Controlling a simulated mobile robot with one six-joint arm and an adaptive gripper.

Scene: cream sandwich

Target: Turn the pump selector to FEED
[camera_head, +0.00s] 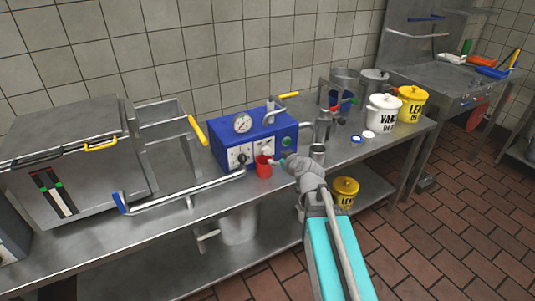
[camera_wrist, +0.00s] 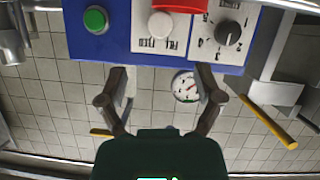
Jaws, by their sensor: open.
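The blue pump box (camera_head: 255,133) stands on the steel bench against the wall. Its front carries a white round knob on a labelled white plate, likely the pump selector, shown in the wrist view (camera_wrist: 161,25). The lettering there is upside down and too small to read surely, and I cannot tell which way the knob points. My gripper (camera_head: 281,162) is in front of the box's right part. In the wrist view my gripper (camera_wrist: 162,75) is open and empty, its fingers spread on either side of the knob's column, with no visible contact.
A black dial knob (camera_wrist: 228,33) and a green button (camera_wrist: 95,18) flank the white knob. A red cup (camera_head: 263,167) is close by my gripper. A steel pipe (camera_head: 185,190) runs along the bench front. White (camera_head: 383,114) and yellow (camera_head: 412,104) tubs stand to the right.

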